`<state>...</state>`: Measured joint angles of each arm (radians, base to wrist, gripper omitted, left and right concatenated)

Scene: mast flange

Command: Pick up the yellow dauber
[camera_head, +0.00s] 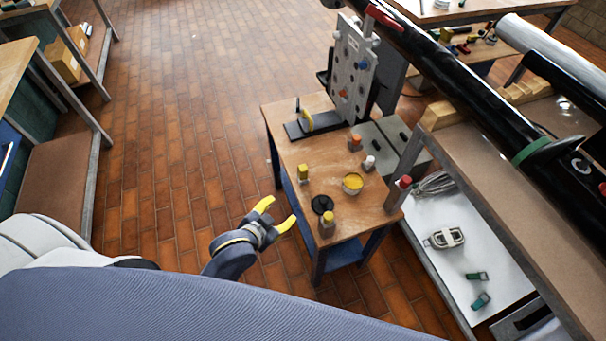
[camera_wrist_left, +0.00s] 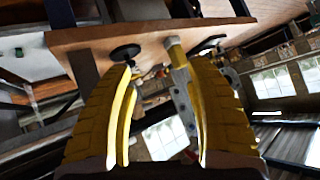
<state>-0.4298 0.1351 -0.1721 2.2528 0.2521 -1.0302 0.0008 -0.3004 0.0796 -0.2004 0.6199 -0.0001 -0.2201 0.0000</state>
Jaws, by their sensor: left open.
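A small bottle with a yellow cap (camera_head: 327,225) stands upright near the front edge of the small wooden table (camera_head: 320,152). A yellow block-like piece (camera_head: 303,174) stands farther back near the left edge. I cannot tell for sure which one is the yellow dauber. My left gripper (camera_head: 277,213) is open and empty, left of the table's front edge, with yellow fingers pointing toward the yellow-capped bottle but apart from it. My right gripper is not in view.
A black disc (camera_head: 322,204) lies beside the yellow-capped bottle. A yellow-filled tub (camera_head: 352,183), a white-capped bottle (camera_head: 369,163) and an orange-capped bottle (camera_head: 355,142) stand behind. A grey perforated panel (camera_head: 352,72) rises at the back.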

